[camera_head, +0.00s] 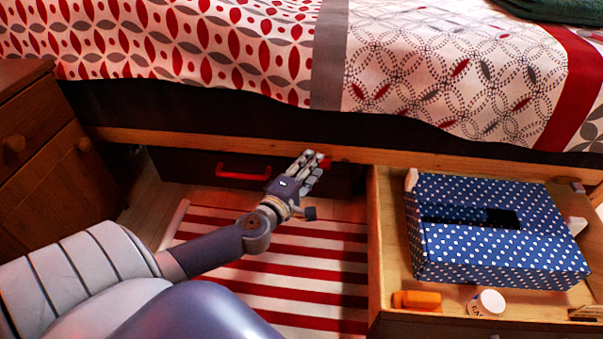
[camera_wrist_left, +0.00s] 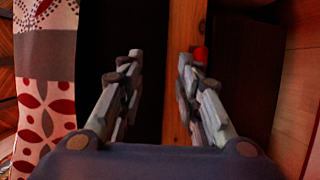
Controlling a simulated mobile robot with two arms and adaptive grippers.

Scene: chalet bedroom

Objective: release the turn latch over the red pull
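The red pull (camera_head: 243,172) is a bar handle on the dark drawer front (camera_head: 190,168) under the bed. A small red piece, seemingly the turn latch (camera_head: 325,163), sits at the bed's wooden rail, up and right of the pull. My left gripper (camera_head: 312,161) is at the rail beside it and partly covers it. In the left wrist view the gripper (camera_wrist_left: 160,65) is open, with nothing between its fingers. The red latch (camera_wrist_left: 200,53) shows just past the right finger's tip, partly hidden; contact is unclear. My right gripper is not in view.
An open wooden drawer (camera_head: 385,250) at right holds a blue dotted box (camera_head: 490,260), an orange bottle (camera_head: 416,300) and a white-capped container (camera_head: 487,302). A wooden cabinet (camera_head: 50,180) stands left. A striped rug (camera_head: 310,275) covers the floor. The bed (camera_head: 200,50) overhangs the drawer.

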